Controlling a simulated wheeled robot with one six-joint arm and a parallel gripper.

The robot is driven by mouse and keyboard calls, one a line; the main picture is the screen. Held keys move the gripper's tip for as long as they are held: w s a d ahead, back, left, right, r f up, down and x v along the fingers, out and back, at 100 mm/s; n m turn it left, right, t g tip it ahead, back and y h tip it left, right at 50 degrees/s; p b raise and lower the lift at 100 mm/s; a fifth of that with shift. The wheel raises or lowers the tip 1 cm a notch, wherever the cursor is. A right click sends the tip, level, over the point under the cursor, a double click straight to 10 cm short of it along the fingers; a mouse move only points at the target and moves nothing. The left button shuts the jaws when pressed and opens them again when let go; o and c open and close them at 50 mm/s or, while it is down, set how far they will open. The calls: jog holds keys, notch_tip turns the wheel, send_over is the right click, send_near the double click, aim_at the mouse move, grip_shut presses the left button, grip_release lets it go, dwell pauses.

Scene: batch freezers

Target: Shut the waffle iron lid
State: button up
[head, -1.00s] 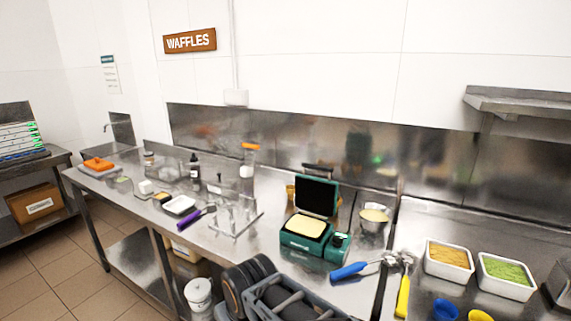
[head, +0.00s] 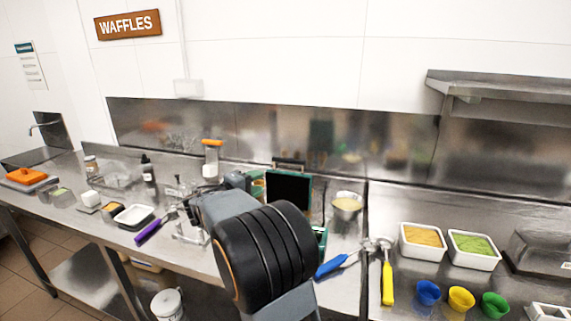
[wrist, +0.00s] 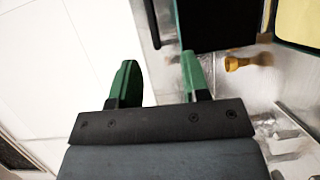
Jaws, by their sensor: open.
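The waffle iron is green, with its dark-faced lid (head: 289,188) standing open and upright at the back. Its base (head: 321,238) is mostly hidden behind my arm in the head view. In the wrist view the dark lid (wrist: 215,22) is at the top and the pale yellow batter on the base (wrist: 302,22) is at the top right. My gripper (wrist: 160,80) is open and empty, with its two green fingertips apart. One fingertip is close to the lid's edge in that view; I cannot tell if they touch. In the head view my gripper is just left of the lid, partly hidden.
A metal bowl (head: 346,204) stands right of the lid. A blue-handled scoop (head: 337,265) and a yellow-handled one (head: 387,282) lie in front. A small amber object (wrist: 238,63) is near the iron. The steel backsplash (head: 240,130) is close behind.

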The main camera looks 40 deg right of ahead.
aim_at(287, 162)
jog(key=shift+h, duration=0.4)
jog(key=d+p, duration=0.1)
jog(key=d, duration=0.3)
jog(key=w+d+p, duration=0.1)
jog(key=d, duration=0.3)
jog(key=w+d+r+p, duration=0.1)
jog(key=d+p, duration=0.1)
jog(key=d, duration=0.2)
jog(key=shift+d, duration=0.4)
jog(key=shift+w+d, duration=0.1)
jog(key=shift+d, duration=0.7)
grip_shut()
